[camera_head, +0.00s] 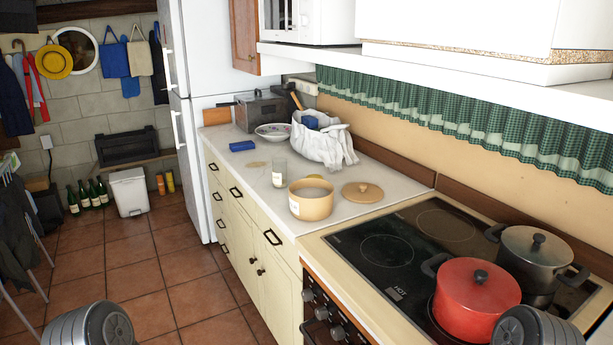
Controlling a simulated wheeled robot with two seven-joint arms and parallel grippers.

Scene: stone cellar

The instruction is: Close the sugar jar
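The sugar jar (311,205) is a wide tan pot with a small white label, standing upright on the white countertop near the hob. Its top is open and I can see part of its inner wall. A tan round lid with a knob (362,192) lies on the countertop just to the right of the jar, apart from it. Neither of my grippers is in view. Only rounded grey parts of my arms show at the bottom left and bottom right edges.
A clear glass (279,173) stands just behind the jar. A white bag (318,145), a bowl (273,131) and a blue sponge-like block (242,146) are farther back. A red pot (470,305) and a grey pot (522,262) stand on the hob (395,255). A shelf (460,75) overhangs the counter.

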